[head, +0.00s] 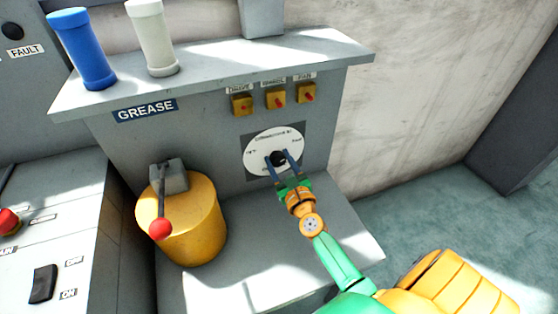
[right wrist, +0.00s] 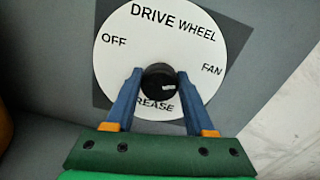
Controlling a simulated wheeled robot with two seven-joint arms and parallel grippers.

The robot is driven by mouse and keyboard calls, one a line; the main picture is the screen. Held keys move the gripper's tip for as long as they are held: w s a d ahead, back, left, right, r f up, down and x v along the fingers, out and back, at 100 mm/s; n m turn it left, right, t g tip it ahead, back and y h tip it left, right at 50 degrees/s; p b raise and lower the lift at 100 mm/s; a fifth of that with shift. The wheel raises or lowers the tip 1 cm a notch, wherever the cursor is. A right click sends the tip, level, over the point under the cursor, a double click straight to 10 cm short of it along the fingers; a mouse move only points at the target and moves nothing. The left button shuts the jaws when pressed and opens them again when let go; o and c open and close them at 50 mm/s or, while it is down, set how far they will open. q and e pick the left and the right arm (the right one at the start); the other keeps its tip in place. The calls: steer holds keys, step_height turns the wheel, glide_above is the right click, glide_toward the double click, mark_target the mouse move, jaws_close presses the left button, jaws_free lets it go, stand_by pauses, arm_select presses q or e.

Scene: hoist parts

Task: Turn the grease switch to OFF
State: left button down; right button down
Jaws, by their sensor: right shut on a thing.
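The grease switch is a round white dial (right wrist: 112,62) with a black knob (right wrist: 158,80) at its centre, on the front of the cabinet marked GREASE. In the right wrist view the dial reads OFF at left, DRIVE WHEEL at top, FAN at right and GREASE below, partly hidden by the knob. A small white mark shows on the knob's lower part; its exact pointing is hard to tell. The dial also shows in the head view (head: 262,143). My right gripper (head: 279,160) has its two blue fingers shut on the knob, one at each side. My left gripper is not in view.
Three yellow switches with red levers, one a middle switch (head: 275,98), sit above the dial. A yellow drum (head: 195,228) with a red-knobbed lever stands left of my arm. Blue (head: 82,50) and white (head: 152,38) cylinders stand on the top shelf. Open floor lies to the right.

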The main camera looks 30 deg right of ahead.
steer(key=n, duration=0.7)
steer(key=shift+a+p, duration=0.1)
steer(key=shift+p, duration=0.25)
steer(key=n+p, duration=0.1)
steer(key=n, duration=0.5)
steer(key=n+p, duration=0.1)
steer(key=n, duration=0.3)
steer(key=shift+f, duration=0.1)
steer(key=n, duration=0.3)
steer(key=shift+n+p, duration=0.3)
steer(key=shift+p, duration=0.05)
steer(key=n+p, duration=0.1)
steer(key=n, duration=0.5)
steer(key=shift+f, duration=0.15)
steer(key=shift+n, duration=0.3)
